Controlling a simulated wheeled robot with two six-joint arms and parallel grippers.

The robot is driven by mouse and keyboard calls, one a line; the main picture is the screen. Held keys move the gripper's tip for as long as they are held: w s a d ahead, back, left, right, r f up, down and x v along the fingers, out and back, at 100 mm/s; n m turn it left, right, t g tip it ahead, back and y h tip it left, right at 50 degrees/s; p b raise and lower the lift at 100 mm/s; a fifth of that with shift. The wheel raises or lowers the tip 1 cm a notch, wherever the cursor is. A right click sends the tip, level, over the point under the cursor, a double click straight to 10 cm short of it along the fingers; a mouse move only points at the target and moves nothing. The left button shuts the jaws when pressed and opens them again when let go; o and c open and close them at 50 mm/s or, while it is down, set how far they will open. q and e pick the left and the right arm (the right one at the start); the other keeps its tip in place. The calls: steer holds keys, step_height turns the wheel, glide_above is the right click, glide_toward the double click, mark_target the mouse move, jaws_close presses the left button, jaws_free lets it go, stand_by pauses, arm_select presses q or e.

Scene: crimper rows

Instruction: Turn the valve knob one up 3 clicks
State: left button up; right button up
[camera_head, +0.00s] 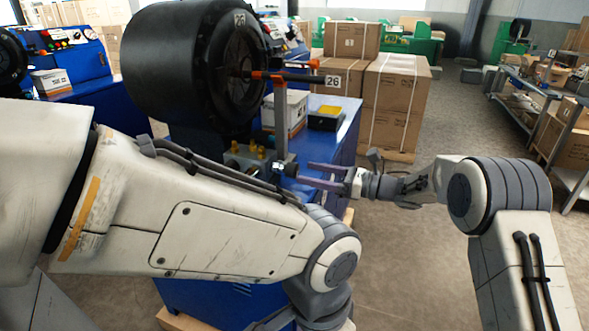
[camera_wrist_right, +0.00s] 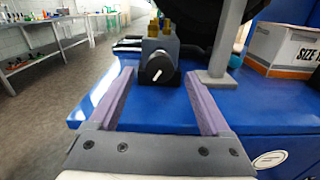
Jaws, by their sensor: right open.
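In the right wrist view the pointer tilts up to the right. My right gripper (camera_wrist_right: 159,76) is open, its two purple fingers on either side of the knob with gaps between. In the head view my right gripper (camera_head: 303,173) reaches in from the right to the knob (camera_head: 291,167) at the blue machine's edge. My left arm crosses the foreground; its gripper is not visible.
The valve sits on a blue machine top (camera_wrist_right: 100,108) beside a grey post (camera_wrist_right: 222,50). A large black drum (camera_head: 190,65) stands above. A white box (camera_wrist_right: 285,48) lies to the right in the wrist view.

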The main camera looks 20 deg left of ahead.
mark_target(298, 170)
steer(key=a, duration=0.5)
steer(key=shift+w, duration=0.1)
jaws_close()
